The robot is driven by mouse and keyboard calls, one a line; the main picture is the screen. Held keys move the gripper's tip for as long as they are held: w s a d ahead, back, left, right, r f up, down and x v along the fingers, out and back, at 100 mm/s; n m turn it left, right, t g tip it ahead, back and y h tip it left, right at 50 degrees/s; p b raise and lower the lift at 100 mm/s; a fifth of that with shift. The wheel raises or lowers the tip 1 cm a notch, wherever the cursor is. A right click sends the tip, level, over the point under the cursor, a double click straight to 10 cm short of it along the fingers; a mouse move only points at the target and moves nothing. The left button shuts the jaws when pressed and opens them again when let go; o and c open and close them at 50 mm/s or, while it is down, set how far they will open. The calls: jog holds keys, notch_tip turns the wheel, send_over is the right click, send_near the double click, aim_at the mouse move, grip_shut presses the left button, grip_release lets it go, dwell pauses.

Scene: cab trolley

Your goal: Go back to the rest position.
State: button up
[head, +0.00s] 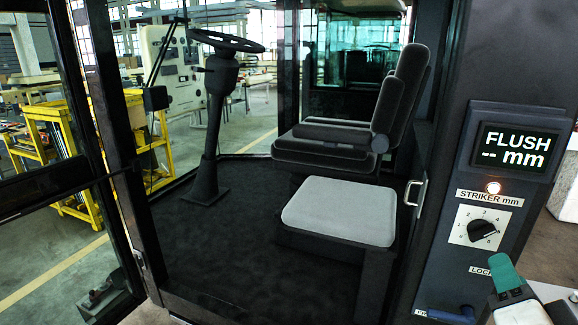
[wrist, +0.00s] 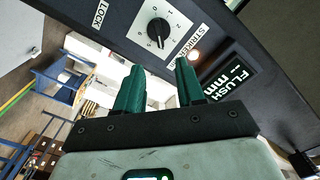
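My gripper (wrist: 160,66) has two teal fingers standing apart, with a clear gap and nothing seen between them in the wrist view. In the head view my gripper (head: 505,272) is at the lower right, in front of the dark control panel (head: 455,205). It is below the striker dial (head: 482,230) and partly covers the LOCK label. The dial also shows beyond the fingertips in the wrist view (wrist: 158,32), apart from them.
The FLUSH display (head: 516,151) reads "-- mm", with a lit lamp (head: 494,187) below it. A blue handle (head: 452,315) is at the panel's bottom. The cab holds a seat (head: 325,150), a grey step (head: 340,212) and a steering wheel (head: 226,42). An open glazed door (head: 60,180) is at left.

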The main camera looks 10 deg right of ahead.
jog(key=s+a+f+n+g+y+b, duration=0.1)
jog(key=a+f+n+g+y, duration=0.15)
jog(key=f, duration=0.85)
jog(key=s+a+f+n+g+y+b, duration=0.1)
jog(key=s+f+n+g+y, duration=0.2)
jog(key=f, duration=0.8)
jog(key=s+a+f+n+g+y+b, duration=0.1)
jog(key=s+a+f+n+g+y, duration=0.1)
jog(key=f, duration=0.7)
jog(key=s+a+f+n+g+y+b, duration=0.1)
jog(key=s+a+f+n+g, duration=0.3)
jog(key=s+f, duration=0.6)
jog(key=s+n+g+y, duration=0.1)
jog(key=n+g, duration=0.1)
jog(key=n, duration=0.1)
jog(key=shift+s+a+n, duration=0.2)
jog(key=shift+a+n, duration=0.1)
jog(key=shift+n, duration=0.05)
jog(key=shift+g, duration=0.25)
jog(key=shift+c, duration=0.4)
